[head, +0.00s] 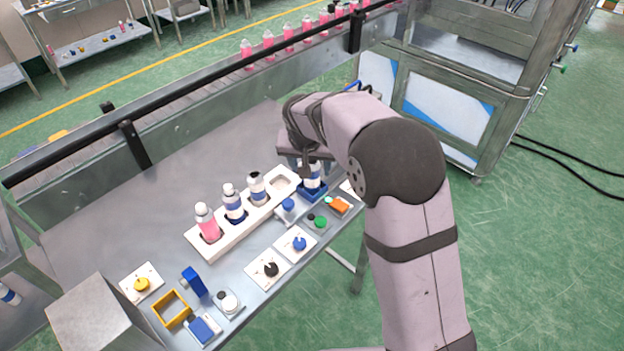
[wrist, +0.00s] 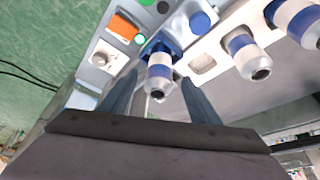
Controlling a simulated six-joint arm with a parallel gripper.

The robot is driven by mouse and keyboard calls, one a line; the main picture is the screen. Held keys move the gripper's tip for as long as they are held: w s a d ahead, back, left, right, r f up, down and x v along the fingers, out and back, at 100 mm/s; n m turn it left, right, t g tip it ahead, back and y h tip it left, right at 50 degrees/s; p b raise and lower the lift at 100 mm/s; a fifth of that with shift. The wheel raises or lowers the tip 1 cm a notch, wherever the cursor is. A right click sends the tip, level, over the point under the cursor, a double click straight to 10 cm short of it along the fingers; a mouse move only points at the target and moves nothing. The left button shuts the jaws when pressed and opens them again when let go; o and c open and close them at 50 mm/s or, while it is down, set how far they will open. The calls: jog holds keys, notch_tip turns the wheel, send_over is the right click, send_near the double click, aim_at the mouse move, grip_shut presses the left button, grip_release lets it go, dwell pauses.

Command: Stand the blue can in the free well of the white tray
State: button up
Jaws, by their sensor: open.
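A white can with a blue band, the blue can (head: 313,177), stands in a blue holder (head: 313,192) just right of the white tray (head: 196,243). The tray's free well (head: 284,182) is at its right end; it also shows in the wrist view (wrist: 202,63). The other wells hold a pink can (head: 207,222) and two white-and-blue cans (head: 233,204). My gripper (head: 308,165) is open at the blue can. In the wrist view the can (wrist: 159,72) shows between the spread fingers (wrist: 157,92); whether either finger touches it I cannot tell. My arm partly hides the fingers in the head view.
In front of the tray are a blue knob (head: 299,243), a black knob (head: 270,269), a green button (head: 320,222) and an orange switch (head: 340,205). A yellow frame (head: 171,309) and a grey box (head: 100,318) are at front left. The bench behind the tray is clear.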

jog(key=shift+p+x, duration=1.35)
jog(key=shift+x, duration=1.2)
jog(key=shift+s+d, duration=0.1)
jog(key=c, duration=1.3)
jog(key=shift+r, duration=0.2)
jog(key=shift+c, duration=0.2)
notch_tip(320, 180, up, 10)
jog(key=b, duration=0.3)
jog(key=shift+f, duration=0.15)
jog(key=shift+s+a+f, duration=0.15)
jog(key=shift+a+f, duration=0.1)
jog(key=shift+a, duration=0.05)
jog(key=f, duration=0.1)
jog(key=a+f, duration=0.1)
jog(key=shift+s+a+f, duration=0.2)
jog(key=shift+a+f, duration=0.05)
jog(key=shift+f, duration=0.05)
jog(key=w+a+r+n+y, duration=0.1)
jog(key=w+a+n, duration=0.3)
jog(key=a, duration=0.3)
jog(key=shift+r+y+b, duration=0.3)
jog(key=shift+r, duration=0.1)
